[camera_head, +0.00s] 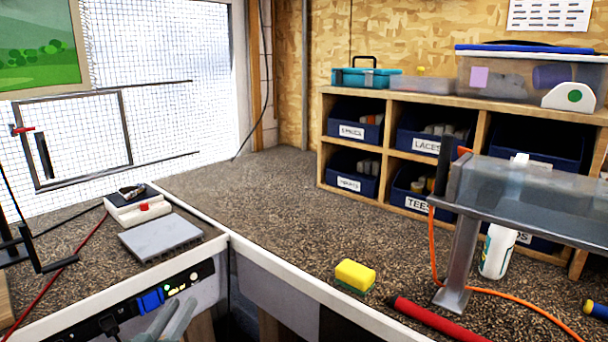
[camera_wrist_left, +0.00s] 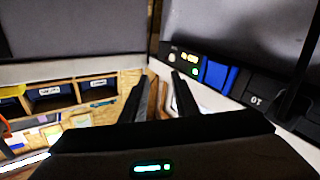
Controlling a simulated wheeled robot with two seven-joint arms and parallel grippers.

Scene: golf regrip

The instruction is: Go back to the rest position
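My left gripper (camera_head: 172,316) shows at the bottom edge of the head view, in front of the power strip (camera_head: 150,302) on the bench's front edge. Its two grey fingers point up and stand apart. In the left wrist view the gripper (camera_wrist_left: 160,82) has its dark fingers spread with nothing between them. It holds nothing and appears clear of the bench. The rest of the left arm is out of the head view. My right gripper shows in neither view.
The left bench carries a grey block (camera_head: 160,238) and a white device (camera_head: 137,206). On the right bench are a yellow sponge (camera_head: 355,275), a red tube (camera_head: 435,319), a white bottle (camera_head: 498,252) and a clear trough (camera_head: 540,195) on a metal stand. Cubbies (camera_head: 395,99) stand behind.

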